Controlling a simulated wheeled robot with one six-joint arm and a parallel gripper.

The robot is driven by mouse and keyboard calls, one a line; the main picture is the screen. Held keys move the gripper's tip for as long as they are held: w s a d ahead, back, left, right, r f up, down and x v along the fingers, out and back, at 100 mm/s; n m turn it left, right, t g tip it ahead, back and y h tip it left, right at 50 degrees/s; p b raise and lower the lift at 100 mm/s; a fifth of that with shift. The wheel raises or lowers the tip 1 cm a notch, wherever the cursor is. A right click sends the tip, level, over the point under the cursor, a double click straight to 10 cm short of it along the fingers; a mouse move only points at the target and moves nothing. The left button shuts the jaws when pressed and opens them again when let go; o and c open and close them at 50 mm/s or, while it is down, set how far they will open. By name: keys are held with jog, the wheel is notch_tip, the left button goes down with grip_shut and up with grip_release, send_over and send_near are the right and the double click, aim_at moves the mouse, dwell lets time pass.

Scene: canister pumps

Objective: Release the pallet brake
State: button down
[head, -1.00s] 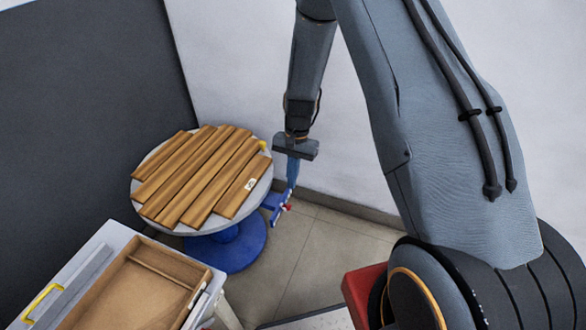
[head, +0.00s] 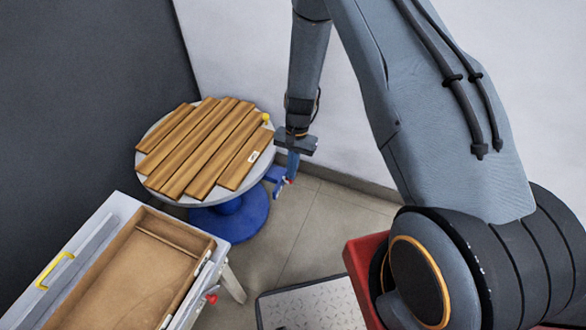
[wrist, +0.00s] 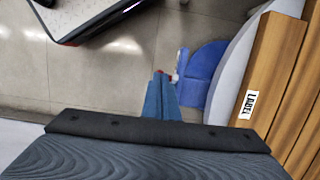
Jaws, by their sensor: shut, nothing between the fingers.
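The round pallet turntable (head: 180,196) has a pale grey rim, a top of wooden slats and a blue pedestal (head: 231,217). A blue bracket (head: 273,174) with a small red part (head: 287,181) sticks out at its right side, and seems to be the brake. In the wrist view the blue bracket (wrist: 184,60) and red part (wrist: 173,76) lie just beyond my fingertips. My gripper (head: 291,177) points down beside the bracket, its blue fingers shut and empty. In the wrist view its fingers (wrist: 161,76) meet close to the red part. I cannot tell whether they touch.
A white table (head: 112,207) with a shallow brown tray (head: 140,215) and a yellow handle (head: 52,270) stands front left. A tread plate (head: 315,305) lies at the front. A dark wall and pale wall meet behind the turntable. Tiled floor (head: 320,225) is clear to its right.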

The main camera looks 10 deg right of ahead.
jog(key=shift+s+a+f, duration=0.25)
jog(key=shift+s+a, duration=0.3)
jog(key=shift+s, duration=0.3)
jog(key=shift+w+d+r, duration=0.1)
jog(key=shift+w+d, duration=0.35)
jog(key=shift+w, duration=0.25)
jog(key=s+a+p+v, duration=0.1)
jog(key=s+a+v, duration=0.1)
jog(key=v, duration=1.1)
jog(key=shift+s+d+r, duration=0.15)
jog(key=shift+s+r, duration=0.1)
jog(key=shift+r, duration=0.5)
jog(key=s+d+r+n+t, duration=0.1)
jog(key=s+d+r+n, duration=0.1)
jog(key=s+r, duration=0.7)
jog(key=s+d+r+n+t+h+p, duration=0.1)
jog(key=s+d+r+n, duration=0.2)
jog(key=s+r, duration=0.7)
notch_tip(320, 180, up, 2)
jog(key=shift+s+d+r+n+h+p, duration=0.1)
jog(key=shift+s+d+n+h+p, duration=0.15)
jog(key=shift+n, duration=0.85)
